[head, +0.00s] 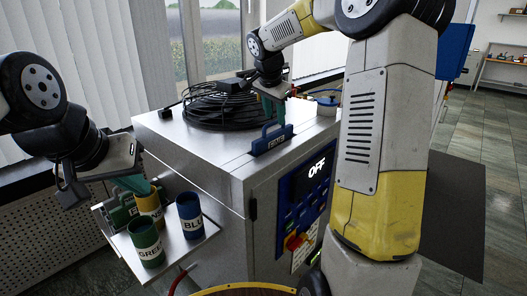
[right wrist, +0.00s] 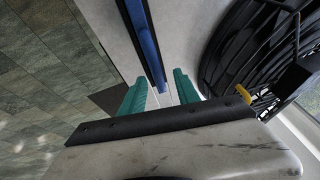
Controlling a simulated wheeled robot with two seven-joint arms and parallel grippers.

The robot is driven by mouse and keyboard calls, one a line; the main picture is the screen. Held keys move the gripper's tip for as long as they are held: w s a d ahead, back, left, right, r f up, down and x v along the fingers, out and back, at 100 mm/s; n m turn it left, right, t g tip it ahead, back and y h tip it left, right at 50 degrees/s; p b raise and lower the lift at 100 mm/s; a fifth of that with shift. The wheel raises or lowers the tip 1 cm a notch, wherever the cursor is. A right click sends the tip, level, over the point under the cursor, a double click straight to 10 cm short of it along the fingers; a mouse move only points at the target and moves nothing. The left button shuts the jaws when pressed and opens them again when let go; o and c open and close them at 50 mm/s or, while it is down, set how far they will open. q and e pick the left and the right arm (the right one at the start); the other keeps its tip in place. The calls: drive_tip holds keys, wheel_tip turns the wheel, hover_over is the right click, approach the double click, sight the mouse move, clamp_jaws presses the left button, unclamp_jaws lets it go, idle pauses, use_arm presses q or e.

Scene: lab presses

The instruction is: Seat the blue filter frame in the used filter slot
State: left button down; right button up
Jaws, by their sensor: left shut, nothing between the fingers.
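My right gripper (head: 273,112) is right above the frame, pointing down. Its teal fingers (right wrist: 160,90) are apart with a gap on both sides of the bar. My left gripper (head: 135,185) is shut and empty over the side shelf, by the cups.
The side shelf (head: 198,243) holds a green cup (head: 146,243), a blue cup (head: 189,216), a yellow cup (head: 150,205) and a green frame (head: 117,217). A black cable coil (head: 215,105) lies behind the blue frame. The cabinet's front panel (head: 305,190) reads OFF.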

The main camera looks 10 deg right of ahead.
sight(276, 123)
drive_tip(key=x, duration=0.4)
drive_tip(key=shift+s, duration=0.15)
clamp_jaws()
drive_tip(key=shift+r, duration=0.1)
drive_tip(key=shift+d, duration=0.1)
idle(0.9)
